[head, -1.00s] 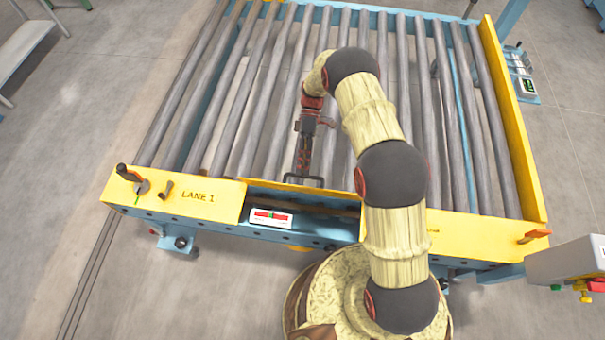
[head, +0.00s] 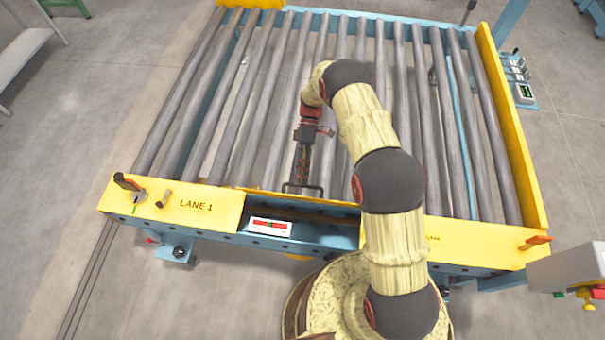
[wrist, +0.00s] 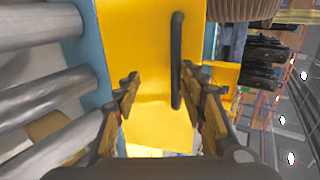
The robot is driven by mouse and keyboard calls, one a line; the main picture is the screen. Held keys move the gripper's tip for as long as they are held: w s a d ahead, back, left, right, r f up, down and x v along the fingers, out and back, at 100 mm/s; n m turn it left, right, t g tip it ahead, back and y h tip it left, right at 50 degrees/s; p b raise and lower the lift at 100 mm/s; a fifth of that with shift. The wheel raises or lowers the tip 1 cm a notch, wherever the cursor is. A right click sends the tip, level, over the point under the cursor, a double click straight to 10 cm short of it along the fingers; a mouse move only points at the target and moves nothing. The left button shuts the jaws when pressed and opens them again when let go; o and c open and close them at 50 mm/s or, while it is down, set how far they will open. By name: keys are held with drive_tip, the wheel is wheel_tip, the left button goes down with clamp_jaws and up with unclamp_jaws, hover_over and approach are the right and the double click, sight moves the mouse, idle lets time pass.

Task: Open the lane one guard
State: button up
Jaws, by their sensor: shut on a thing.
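The lane one guard is a yellow panel, seen edge-on as a strip (head: 330,205) behind the gap in the front rail. It fills the middle of the wrist view (wrist: 150,105). Its black bar handle (wrist: 177,60) stands between my fingers, nearer the right one. My gripper (head: 302,188) reaches down to this handle at the front ends of the rollers. In the wrist view my gripper (wrist: 163,85) has a finger on each side of the handle and is shut on it, though the contact itself is hard to see.
The yellow LANE 1 plate (head: 190,204) carries an orange-tipped lever (head: 130,183) and a small peg. A white indicator with a red strip (head: 271,226) sits on the blue front rail. Grey rollers (head: 240,110) lie behind. A grey control box (head: 570,268) stands at the right.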

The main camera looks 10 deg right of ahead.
drive_tip(key=v, duration=1.2)
idle(0.5)
